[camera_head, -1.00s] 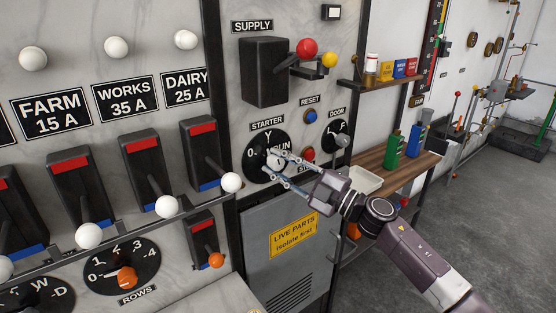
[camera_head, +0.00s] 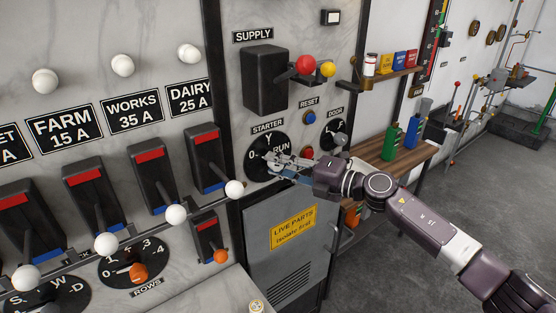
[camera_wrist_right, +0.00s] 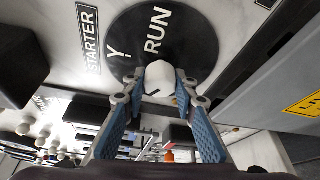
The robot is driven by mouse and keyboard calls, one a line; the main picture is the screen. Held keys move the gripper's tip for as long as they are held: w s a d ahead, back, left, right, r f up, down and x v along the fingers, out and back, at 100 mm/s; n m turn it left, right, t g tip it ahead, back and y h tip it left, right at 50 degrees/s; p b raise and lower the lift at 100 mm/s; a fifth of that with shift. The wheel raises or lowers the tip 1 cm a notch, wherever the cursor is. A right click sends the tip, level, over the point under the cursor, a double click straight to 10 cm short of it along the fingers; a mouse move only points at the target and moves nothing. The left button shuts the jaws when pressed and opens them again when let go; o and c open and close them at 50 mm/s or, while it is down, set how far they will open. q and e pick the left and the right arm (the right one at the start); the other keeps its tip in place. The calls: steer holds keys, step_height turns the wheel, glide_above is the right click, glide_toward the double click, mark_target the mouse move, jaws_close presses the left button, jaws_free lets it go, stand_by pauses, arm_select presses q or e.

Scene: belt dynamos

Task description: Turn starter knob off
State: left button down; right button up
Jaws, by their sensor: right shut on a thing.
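The starter dial (camera_head: 256,150) is a round black plate marked 0, Y and RUN under the STARTER label (camera_head: 267,126). Its white knob (camera_wrist_right: 158,78) shows in the right wrist view between the two blue-padded fingers. My right gripper (camera_head: 271,165) reaches the dial from the right and is shut on the knob. In the head view the gripper hides most of the knob. A dark line shows on the knob's face, but I cannot tell for sure which mark it points at. My left gripper is not in view.
The supply switch (camera_head: 265,78) with red and yellow balls is above. The red button (camera_head: 307,153), blue reset button (camera_head: 309,117) and door dial (camera_head: 334,132) are close on the right. A grey cabinet door (camera_head: 262,225) is below. Several white-knobbed levers stand left.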

stand_by(0.4)
steer(key=o, duration=1.2)
steer(key=shift+c, duration=0.2)
steer(key=shift+s+d, duration=0.1)
steer(key=shift+d, duration=0.1)
steer(key=v, duration=1.1)
steer(key=shift+s+d, duration=0.2)
steer(key=shift+d, duration=0.05)
